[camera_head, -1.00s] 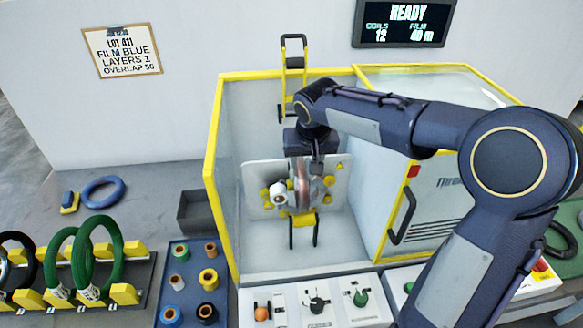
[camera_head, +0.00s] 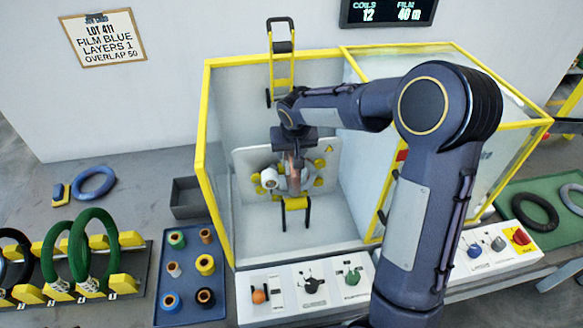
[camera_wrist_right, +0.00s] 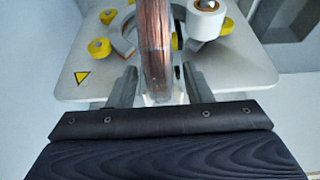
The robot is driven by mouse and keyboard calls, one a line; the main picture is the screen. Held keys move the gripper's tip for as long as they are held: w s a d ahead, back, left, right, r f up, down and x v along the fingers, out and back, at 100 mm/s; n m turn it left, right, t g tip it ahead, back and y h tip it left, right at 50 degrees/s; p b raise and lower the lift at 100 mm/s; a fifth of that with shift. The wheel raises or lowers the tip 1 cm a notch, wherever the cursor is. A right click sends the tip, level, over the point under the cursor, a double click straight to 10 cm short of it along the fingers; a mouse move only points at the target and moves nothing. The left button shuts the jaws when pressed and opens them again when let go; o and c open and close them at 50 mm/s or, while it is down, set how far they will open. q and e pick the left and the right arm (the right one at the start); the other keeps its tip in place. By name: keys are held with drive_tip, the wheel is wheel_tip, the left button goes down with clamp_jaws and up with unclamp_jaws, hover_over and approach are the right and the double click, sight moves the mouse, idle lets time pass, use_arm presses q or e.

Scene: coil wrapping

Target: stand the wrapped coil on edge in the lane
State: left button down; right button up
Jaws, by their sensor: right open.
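A copper-coloured coil (camera_wrist_right: 157,45) stands on edge in the wrapping machine, in front of its white plate (camera_wrist_right: 75,85). In the head view the coil (camera_head: 294,178) is partly hidden by my right gripper (camera_head: 296,158). In the right wrist view my right gripper (camera_wrist_right: 160,88) is open, with one finger on each side of the coil. Gaps show between the fingers and the coil. A rack with yellow blocks (camera_head: 130,268) at the left holds green coils (camera_head: 93,248) and a dark coil on edge. My left gripper is out of view.
Yellow-framed clear walls (camera_head: 205,125) enclose the machine. A white roll (camera_head: 269,179) and yellow rollers sit close beside the coil. A blue tray (camera_head: 190,235) of small spools and a control panel (camera_head: 305,293) stand in front. A blue ring (camera_head: 93,183) lies at the left.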

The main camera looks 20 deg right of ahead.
clamp_jaws()
drive_tip(key=shift+r, duration=0.1)
idle(1.2)
